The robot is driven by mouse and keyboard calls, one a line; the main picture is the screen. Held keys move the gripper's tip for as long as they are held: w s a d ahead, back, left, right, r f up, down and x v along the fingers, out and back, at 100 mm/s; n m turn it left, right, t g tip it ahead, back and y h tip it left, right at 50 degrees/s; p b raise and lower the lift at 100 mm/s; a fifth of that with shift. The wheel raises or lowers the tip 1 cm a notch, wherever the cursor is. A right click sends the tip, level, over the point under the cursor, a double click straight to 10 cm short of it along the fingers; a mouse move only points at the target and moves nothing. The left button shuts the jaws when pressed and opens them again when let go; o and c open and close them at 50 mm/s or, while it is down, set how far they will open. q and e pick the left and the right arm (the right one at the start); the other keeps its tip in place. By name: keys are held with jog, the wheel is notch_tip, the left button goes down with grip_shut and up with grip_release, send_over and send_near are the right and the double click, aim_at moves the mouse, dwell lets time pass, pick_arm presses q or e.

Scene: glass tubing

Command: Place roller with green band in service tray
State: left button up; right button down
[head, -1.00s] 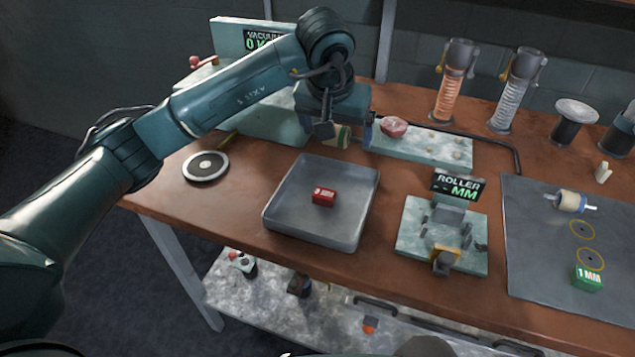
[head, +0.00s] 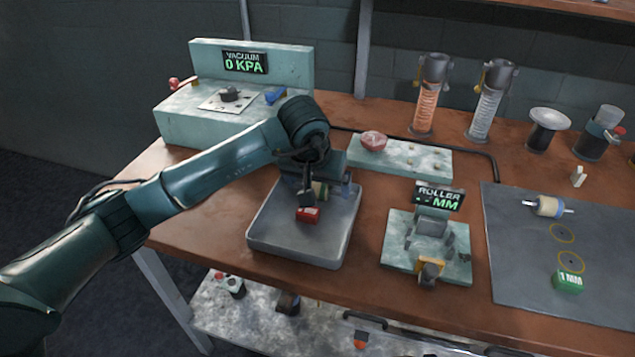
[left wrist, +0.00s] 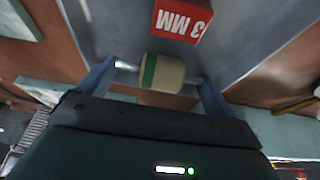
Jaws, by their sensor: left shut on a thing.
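The roller with the green band (head: 319,189) is cream-coloured, with thin axle ends. My left gripper (head: 326,192) is shut on it; the left wrist view shows the roller (left wrist: 166,73) level between the two blue fingers, held by its axle ends. The grey service tray (head: 318,246) lies on the bench, and the gripper and roller are over its far part. Whether the roller touches the tray floor cannot be told. A red 3 MM block (head: 307,215) lies in the tray, close in front of the roller. My right gripper is not in view.
The roller gauge stand (head: 398,262) is right of the tray. A dark mat (head: 520,262) farther right holds another roller (head: 549,206) and a green 1 MM block (head: 568,280). A pale slab (head: 425,160) and the vacuum station (head: 180,128) stand behind. The tray's front is clear.

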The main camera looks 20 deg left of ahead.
pick_arm(q)
jog(key=o, duration=0.7)
jog(key=shift+r, duration=0.55)
jog(key=v, duration=1.1)
jog(key=shift+s, duration=0.2)
